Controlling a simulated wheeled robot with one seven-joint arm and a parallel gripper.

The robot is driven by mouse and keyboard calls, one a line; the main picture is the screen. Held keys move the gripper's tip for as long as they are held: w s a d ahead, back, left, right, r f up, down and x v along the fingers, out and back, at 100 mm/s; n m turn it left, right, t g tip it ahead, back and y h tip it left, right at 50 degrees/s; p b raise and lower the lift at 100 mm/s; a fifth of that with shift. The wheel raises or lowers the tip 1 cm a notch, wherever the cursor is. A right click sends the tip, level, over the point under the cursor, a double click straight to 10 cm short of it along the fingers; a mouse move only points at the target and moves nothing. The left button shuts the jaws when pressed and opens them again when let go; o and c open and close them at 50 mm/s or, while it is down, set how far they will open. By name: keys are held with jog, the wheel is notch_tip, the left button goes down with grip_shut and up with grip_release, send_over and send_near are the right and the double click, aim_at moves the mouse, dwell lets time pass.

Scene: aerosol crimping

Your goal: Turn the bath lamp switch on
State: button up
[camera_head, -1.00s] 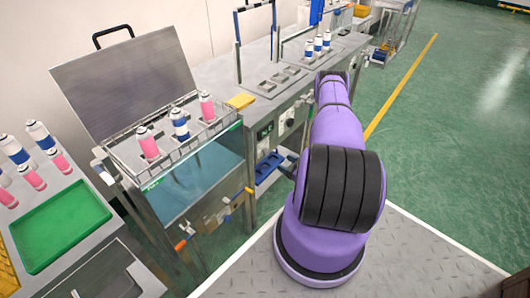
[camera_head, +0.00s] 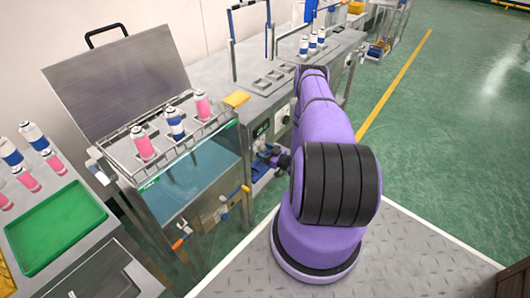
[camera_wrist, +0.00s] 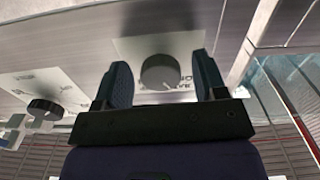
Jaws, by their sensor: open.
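My gripper (camera_wrist: 160,85) is open in the wrist view, with one blue finger on each side of a dark round knob (camera_wrist: 160,73) on a pale label plate. Whether the fingers touch the knob cannot be told. The lettering is not readable, so I cannot tell whether this knob is the bath lamp switch. A second dark knob (camera_wrist: 45,108) is on another plate to the left. In the head view my gripper (camera_head: 268,154) is small, at the bench's front panel just right of the water bath (camera_head: 198,180).
Pink and blue cans (camera_head: 174,122) stand in the rack over the bath, below a raised metal lid (camera_head: 122,82). A green tray (camera_head: 55,228) is at the left. A yellow block (camera_head: 236,99) lies beside the bath. Green floor (camera_head: 430,130) is open at the right.

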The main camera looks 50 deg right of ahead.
jog(key=c, duration=0.9)
jog(key=shift+m, duration=0.5)
jog(key=m, duration=0.5)
jog(key=shift+m, duration=0.3)
jog(key=m, duration=0.5)
jog(key=shift+a, duration=0.15)
jog(key=shift+s+m, duration=0.1)
jog(key=shift+m, duration=0.2)
jog(key=o, duration=0.9)
